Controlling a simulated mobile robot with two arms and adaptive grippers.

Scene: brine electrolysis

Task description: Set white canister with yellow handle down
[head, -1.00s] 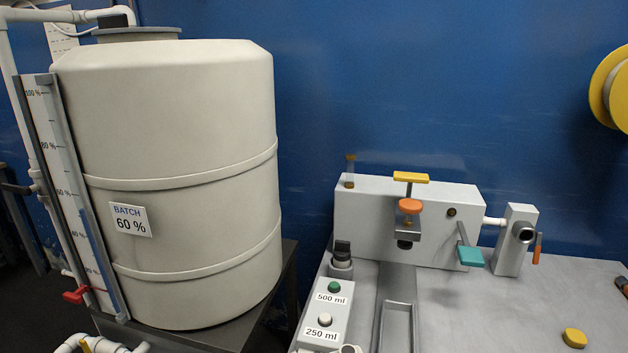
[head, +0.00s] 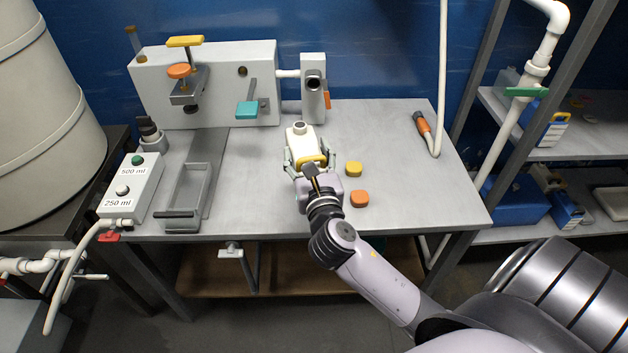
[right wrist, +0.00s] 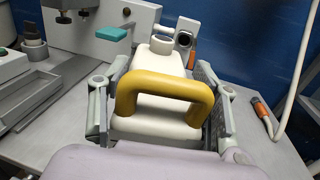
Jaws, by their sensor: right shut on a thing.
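The white canister with the yellow handle (head: 299,139) is at the middle of the grey workbench (head: 400,130). It looks upright, with its neck toward the back. My right gripper (head: 306,166) is shut on it from the front, one finger on each side. In the right wrist view, the canister (right wrist: 160,71) stands between the two fingers, and its yellow handle (right wrist: 162,88) faces the camera. Its base is hidden, so I cannot tell whether it touches the bench. My left gripper is not in view.
A yellow cap (head: 353,169) and an orange cap (head: 359,198) lie right of the gripper. A grey tray (head: 190,196) and a button box (head: 130,187) are to the left. A machine with a teal lever (head: 247,109) stands behind. The bench's right side is largely clear.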

